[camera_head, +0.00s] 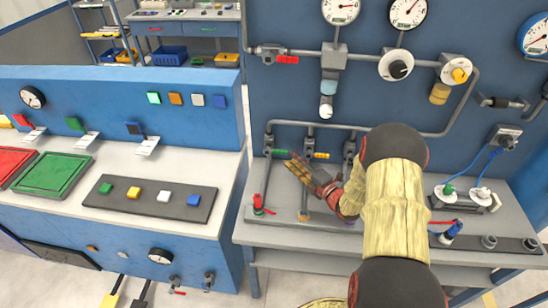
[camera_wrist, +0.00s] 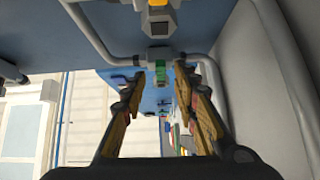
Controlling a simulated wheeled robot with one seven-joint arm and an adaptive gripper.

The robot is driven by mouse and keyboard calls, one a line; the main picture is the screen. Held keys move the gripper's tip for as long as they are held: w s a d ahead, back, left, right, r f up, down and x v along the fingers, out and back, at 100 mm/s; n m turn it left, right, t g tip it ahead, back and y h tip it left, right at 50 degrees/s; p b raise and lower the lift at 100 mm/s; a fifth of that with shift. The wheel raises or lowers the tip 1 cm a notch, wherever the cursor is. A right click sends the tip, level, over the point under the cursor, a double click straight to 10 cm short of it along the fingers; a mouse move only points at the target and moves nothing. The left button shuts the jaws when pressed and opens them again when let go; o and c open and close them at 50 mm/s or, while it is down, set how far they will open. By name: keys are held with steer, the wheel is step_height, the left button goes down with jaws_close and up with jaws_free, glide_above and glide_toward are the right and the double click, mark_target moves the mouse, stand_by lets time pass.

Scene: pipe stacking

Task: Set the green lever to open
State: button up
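The green lever (camera_head: 281,153) sits on a grey valve at the left end of the pipe row, low on the blue back panel. It lies sideways, pointing right. In the wrist view a green handle (camera_wrist: 160,72) shows between my two fingers. My gripper (camera_head: 296,164) is just in front of and slightly right of the lever in the head view, reaching in from the right. In the wrist view my gripper (camera_wrist: 160,78) is open, with a gap on both sides of the green handle. I cannot tell whether either fingertip touches it.
A yellow-handled valve (camera_head: 322,155) stands just right of the green one. A red-handled valve (camera_head: 287,60) is higher up. Gauges and knobs are above. A red fitting (camera_head: 258,205) stands on the grey bench below. A left console (camera_head: 150,185) holds coloured buttons.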

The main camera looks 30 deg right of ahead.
mark_target(281, 151)
steer(key=w, duration=0.2)
steer(key=w+a+b, duration=0.1)
steer(key=w, duration=0.1)
steer(key=w+a, duration=0.1)
steer(key=w, duration=0.2)
steer(key=shift+f, duration=0.2)
steer(key=shift+c, duration=1)
jaws_close()
